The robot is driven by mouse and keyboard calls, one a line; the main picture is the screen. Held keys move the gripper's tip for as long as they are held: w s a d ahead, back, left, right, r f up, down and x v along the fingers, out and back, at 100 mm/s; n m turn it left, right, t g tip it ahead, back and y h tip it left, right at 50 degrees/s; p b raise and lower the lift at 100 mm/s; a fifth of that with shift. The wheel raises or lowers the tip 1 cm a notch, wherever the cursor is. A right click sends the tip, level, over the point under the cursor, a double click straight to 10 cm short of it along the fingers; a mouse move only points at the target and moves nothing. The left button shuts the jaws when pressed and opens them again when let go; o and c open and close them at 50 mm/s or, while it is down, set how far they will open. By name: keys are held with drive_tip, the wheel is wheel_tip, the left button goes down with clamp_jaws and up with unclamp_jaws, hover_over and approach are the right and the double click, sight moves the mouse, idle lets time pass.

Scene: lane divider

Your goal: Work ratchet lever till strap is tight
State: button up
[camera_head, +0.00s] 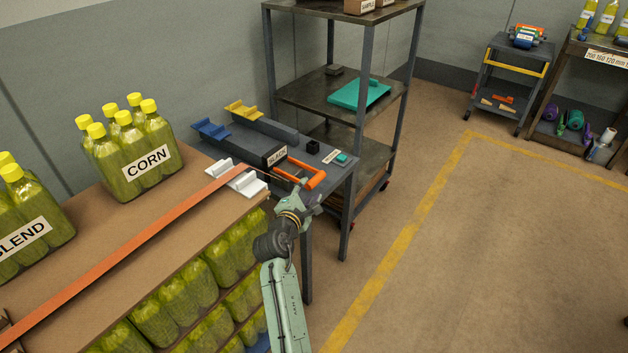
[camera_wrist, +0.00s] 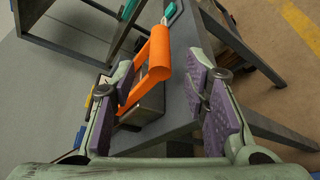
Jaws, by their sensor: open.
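The orange ratchet lever (camera_head: 306,174) is a U-shaped handle at the end of a dark ratchet body on the blue-grey side table. In the wrist view its orange bar (camera_wrist: 160,54) lies between my jaws, nearer the left finger. My gripper (camera_head: 296,196) is open at the table's front edge, just in front of the lever; its purple pads (camera_wrist: 172,96) are wide apart and hold nothing. I cannot tell whether the left pad touches the lever. The orange strap (camera_head: 120,250) runs flat along the carton top to a white edge protector (camera_head: 238,178).
Bottles labelled CORN (camera_head: 130,155) stand on the carton beside the strap. The side table (camera_head: 335,180) also bears yellow and blue pieces (camera_head: 240,108). A dark shelf rack (camera_head: 350,120) stands close behind it. The floor (camera_head: 440,240) at right is clear.

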sight(314, 182)
drive_tip(key=x, duration=0.6)
drive_tip(key=shift+w+d+f+p, duration=0.1)
drive_tip(key=shift+w+f+p, duration=0.05)
drive_tip(key=shift+w+p, duration=0.2)
clamp_jaws()
idle(0.5)
